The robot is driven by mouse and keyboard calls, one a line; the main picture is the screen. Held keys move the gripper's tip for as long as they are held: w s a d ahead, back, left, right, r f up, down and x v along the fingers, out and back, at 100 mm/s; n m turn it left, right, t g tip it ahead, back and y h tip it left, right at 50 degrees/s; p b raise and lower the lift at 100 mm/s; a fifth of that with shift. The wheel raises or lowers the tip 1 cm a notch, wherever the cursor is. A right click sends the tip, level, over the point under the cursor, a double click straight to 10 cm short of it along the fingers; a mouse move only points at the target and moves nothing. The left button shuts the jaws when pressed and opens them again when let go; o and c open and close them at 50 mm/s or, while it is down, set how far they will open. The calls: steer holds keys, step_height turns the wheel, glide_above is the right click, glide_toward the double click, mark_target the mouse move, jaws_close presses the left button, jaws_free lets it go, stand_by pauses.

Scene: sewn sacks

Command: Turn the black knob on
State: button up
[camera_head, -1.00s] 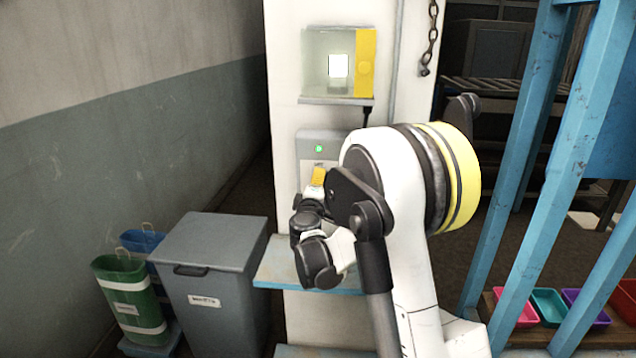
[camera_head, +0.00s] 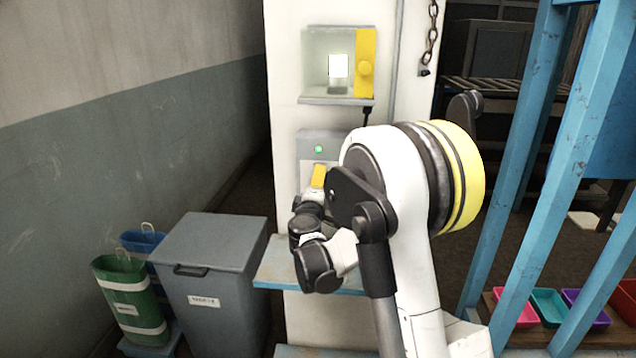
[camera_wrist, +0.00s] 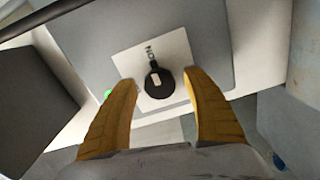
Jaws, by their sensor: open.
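The black knob (camera_wrist: 158,82) shows in the wrist view on a light plate marked "ON" (camera_wrist: 150,50), set on a grey control box. It has a small pale mark on it. My gripper (camera_wrist: 163,84) is open, its two yellow fingers on either side of the knob with gaps showing; I cannot tell whether the tips reach its depth. In the head view the grey box (camera_head: 312,140) is on the white pillar with a lit green light (camera_head: 318,149). My arm hides the knob there, and a yellow finger (camera_head: 318,176) shows in front of the box.
Above the box is a lit case with a yellow side (camera_head: 365,65). A blue shelf (camera_head: 275,268) juts out below. A grey lidded bin (camera_head: 210,265) and a green bin (camera_head: 130,290) stand at left. Blue posts (camera_head: 545,150) rise at right.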

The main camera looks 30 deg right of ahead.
steer(key=v, duration=1.1)
steer(key=s+a+m+g+y, duration=0.15)
steer(key=s+m+g, duration=0.35)
steer(key=s, duration=0.6)
steer(key=s+a+f+m+g+y, duration=0.1)
steer(key=s+a+y, duration=0.3)
steer(key=s, duration=0.5)
steer(key=s+a+f+m+g+y, duration=0.2)
steer(key=s+a+f+m+y, duration=0.1)
steer(key=s+a, duration=0.6)
steer(key=shift+a+f+y, duration=0.25)
steer(key=shift+f+y, duration=0.5)
steer(key=shift+s, duration=0.1)
